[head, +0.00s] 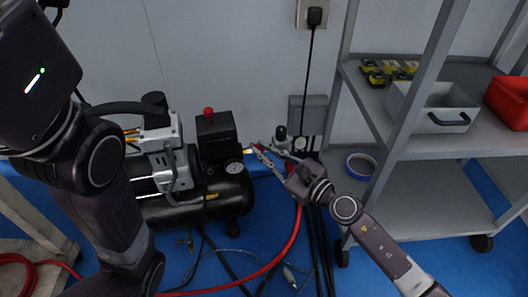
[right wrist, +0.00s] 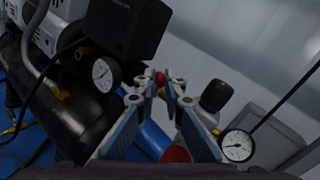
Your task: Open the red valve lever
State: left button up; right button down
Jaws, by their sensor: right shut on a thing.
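The red valve lever (head: 262,147) shows as a small red piece at the fingertips of my right gripper (head: 268,153), beside the compressor. In the right wrist view a red tip (right wrist: 160,78) sits between the fingertips of my right gripper (right wrist: 160,92). The fingers are shut on it and hide most of its shape. A second red part (right wrist: 177,153) shows lower, between the finger bases, with a blue part beside it. My left arm fills the left of the head view; its gripper is out of sight.
The black compressor (head: 165,205) with a red-topped box (head: 217,135) and a gauge (head: 234,168) stands left of the gripper. A second gauge (right wrist: 237,146) is close on the right. A red hose (head: 290,245) hangs below. A grey shelf (head: 425,185) stands at right.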

jog(key=c, duration=2.3)
grip_release()
jog(key=v, duration=0.7)
jog(key=shift+s+d, duration=0.2)
